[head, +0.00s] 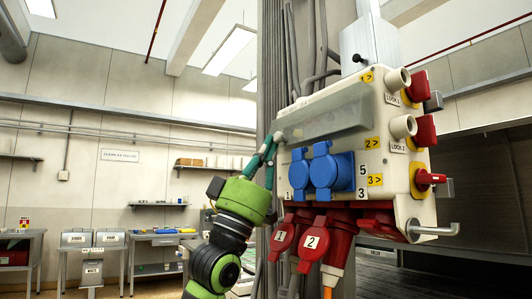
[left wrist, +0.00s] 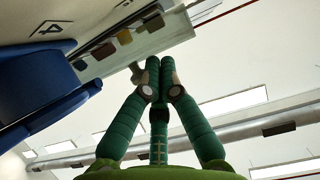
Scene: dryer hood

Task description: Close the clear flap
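The clear flap (head: 325,113) is a smoky see-through cover on the upper front of the pale socket box (head: 390,150). In the left wrist view the flap (left wrist: 175,33) shows as a pale panel near several coloured switches (left wrist: 125,37). I cannot tell how far it stands from the box face. My left gripper (head: 275,138) is at the lower left end of the flap. In the left wrist view its green fingers (left wrist: 159,64) are together, with tips near the flap's edge. Nothing shows held between them, and contact is unclear. My right gripper is not in view.
Two blue socket covers (head: 323,170) stick out below the flap, close to my left gripper. Red sockets (head: 314,243) hang beneath. Red switches (head: 425,131) are on the box's right side. A cable column (head: 272,60) stands behind. Workbenches (head: 155,240) are far left.

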